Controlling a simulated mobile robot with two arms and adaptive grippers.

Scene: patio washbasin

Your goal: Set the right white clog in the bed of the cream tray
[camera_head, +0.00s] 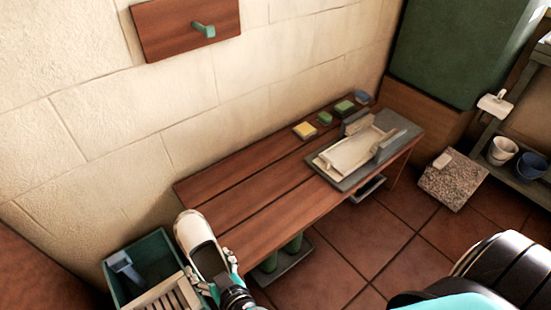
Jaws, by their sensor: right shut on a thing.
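The white clog (186,229) is held up at the lower left of the head view, its pale toe pointing up and its dark opening facing me. My right gripper (223,275) is shut on the clog near its lower end; the fingers are partly hidden behind it. The cream tray (345,153) lies on a grey slab at the far right end of the wooden bench, well apart from the clog. Its bed looks empty, and grey upright blocks stand at its sides. My left gripper is not in view.
The wooden bench (240,198) is bare in its near part. A yellow block (304,130) and green blocks (344,106) sit along its back. A wooden wall board with a green peg (204,30) hangs above.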

